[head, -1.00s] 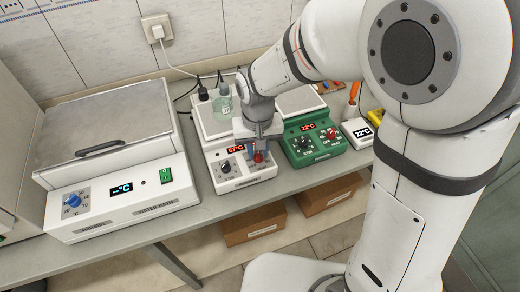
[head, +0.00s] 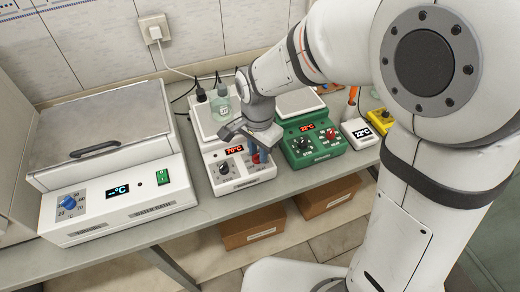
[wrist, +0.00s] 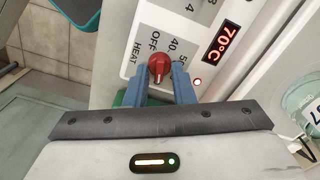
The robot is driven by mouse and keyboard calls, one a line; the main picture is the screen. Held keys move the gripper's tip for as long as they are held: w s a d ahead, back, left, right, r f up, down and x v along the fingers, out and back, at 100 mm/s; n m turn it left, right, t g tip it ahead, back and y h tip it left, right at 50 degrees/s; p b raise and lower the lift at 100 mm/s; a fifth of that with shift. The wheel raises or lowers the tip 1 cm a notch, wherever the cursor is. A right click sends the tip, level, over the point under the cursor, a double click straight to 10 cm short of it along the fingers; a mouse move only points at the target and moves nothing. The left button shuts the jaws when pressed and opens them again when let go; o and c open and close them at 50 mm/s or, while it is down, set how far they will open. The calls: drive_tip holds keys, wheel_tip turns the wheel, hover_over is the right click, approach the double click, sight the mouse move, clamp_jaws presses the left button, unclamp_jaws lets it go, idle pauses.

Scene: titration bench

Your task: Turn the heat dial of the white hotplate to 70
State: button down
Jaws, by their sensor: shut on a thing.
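The white hotplate (head: 222,182) stands between the water bath and the green hotplate. Its red display (head: 237,150) reads 70°C, and the reading also shows in the wrist view (wrist: 222,43). The red heat dial (wrist: 159,66) sits beside the printed HEAT scale, with OFF, 40 and part of another mark visible. My gripper (wrist: 159,76) is shut on the dial, one blue finger at each side. In the head view my gripper (head: 259,153) comes down on the front panel's right part and mostly hides the dial. The black dial (head: 225,168) is to its left.
A glass vessel (head: 221,107) stands on the white hotplate's top plate. The green hotplate (head: 313,149) with its own dials is close on the right. The water bath (head: 120,205) is at left. The bench's front edge runs just before the devices.

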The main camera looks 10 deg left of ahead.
drive_tip(key=shift+w+r+m, duration=0.1)
drive_tip(key=shift+w+m, duration=0.05)
drive_tip(key=shift+m, duration=0.95)
drive_tip(key=c, duration=1.5)
unclamp_jaws()
drive_tip(key=shift+w, duration=0.1)
drive_tip(key=shift+o, duration=1.2)
wheel_tip(320, 180, up, 8)
drive_tip(key=shift+f, duration=0.2)
